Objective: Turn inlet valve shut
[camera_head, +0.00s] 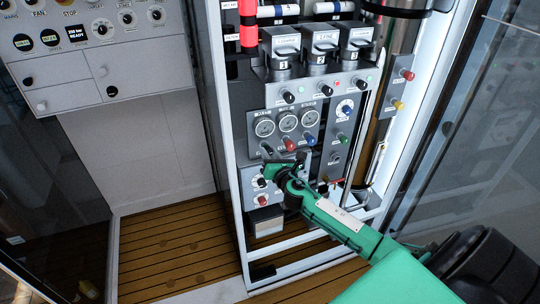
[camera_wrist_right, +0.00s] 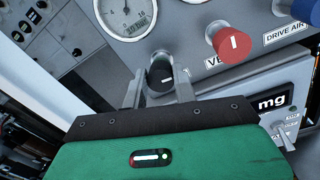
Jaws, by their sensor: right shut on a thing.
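A black knob (camera_wrist_right: 161,72) with a white pointer line sits on the grey panel below a round gauge (camera_wrist_right: 125,14), in the right wrist view. I take it for the inlet valve; its own label is hidden. My right gripper (camera_wrist_right: 160,84) has one finger on each side of this knob and is shut on it. In the head view my right gripper (camera_head: 270,160) reaches the panel below the left gauge (camera_head: 264,127), and its body mostly hides the knob. My left gripper is in neither view.
A red knob (camera_wrist_right: 231,43) is close right of the held knob; its label is partly hidden. A blue knob (camera_head: 309,139) lies further right. A lower panel with a toggle switch (camera_wrist_right: 286,136) is below. The cabinet's white frame post (camera_head: 228,130) stands left.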

